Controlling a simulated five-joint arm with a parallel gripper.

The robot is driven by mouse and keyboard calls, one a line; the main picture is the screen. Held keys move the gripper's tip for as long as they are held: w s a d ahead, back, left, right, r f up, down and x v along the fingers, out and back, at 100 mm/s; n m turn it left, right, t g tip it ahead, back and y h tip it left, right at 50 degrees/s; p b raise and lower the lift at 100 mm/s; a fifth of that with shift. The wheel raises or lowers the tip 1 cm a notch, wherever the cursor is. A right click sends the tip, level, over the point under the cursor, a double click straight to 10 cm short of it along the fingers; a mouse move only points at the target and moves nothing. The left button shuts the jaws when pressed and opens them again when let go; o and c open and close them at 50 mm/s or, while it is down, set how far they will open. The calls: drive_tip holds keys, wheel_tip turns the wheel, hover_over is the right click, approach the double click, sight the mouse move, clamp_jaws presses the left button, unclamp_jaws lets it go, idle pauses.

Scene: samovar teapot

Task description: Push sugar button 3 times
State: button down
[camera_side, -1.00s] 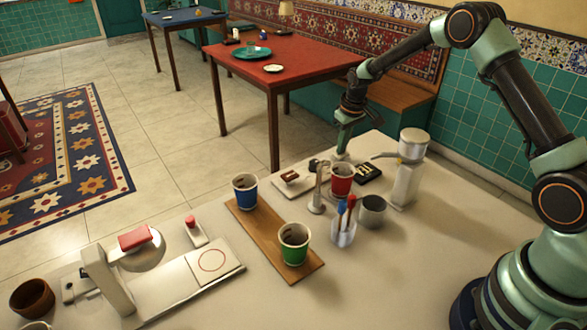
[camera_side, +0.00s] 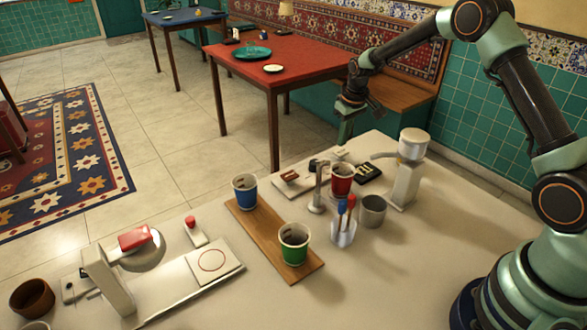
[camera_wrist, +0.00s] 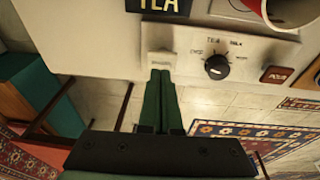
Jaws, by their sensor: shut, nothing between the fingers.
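A small white block (camera_side: 341,154), which looks like a button, sits at the far edge of the white table, left of the black sign. It also shows in the wrist view (camera_wrist: 161,60), just beyond my fingertips. I cannot read a sugar label on it. My gripper (camera_side: 345,140) is shut and empty, pointing down a little above the block, apart from it in the side view. In the wrist view my two green fingers (camera_wrist: 161,74) are together, and they partly cover the block's near side.
A black dial (camera_wrist: 216,67) and a brown button (camera_wrist: 278,75) lie along the same edge. A black TEA sign (camera_side: 369,173), red cup (camera_side: 341,183), metal dispenser (camera_side: 411,147), blue cup (camera_side: 245,191) and green cup (camera_side: 294,243) stand nearby. Clear table lies at front right.

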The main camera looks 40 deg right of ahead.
idle(0.3)
drive_tip(key=shift+r, duration=2)
drive_tip(key=shift+a+r, duration=0.1)
drive_tip(key=shift+r, duration=0.1)
wheel_tip(320, 180, up, 8)
drive_tip(key=t, duration=0.1)
hover_over(341, 152)
drive_tip(key=s+a, duration=0.3)
drive_tip(key=s, duration=0.1)
drive_tip(key=s+a+r+t, duration=0.1)
drive_tip(key=s+a+r, duration=0.25)
drive_tip(key=s, duration=0.25)
drive_tip(key=s+a+r, duration=0.3)
drive_tip(key=s+r, duration=0.1)
drive_tip(key=s, duration=0.3)
drive_tip(key=s+a+t, duration=0.1)
drive_tip(key=s+a, duration=0.1)
drive_tip(key=s, duration=0.6)
drive_tip(key=shift+f, duration=0.35)
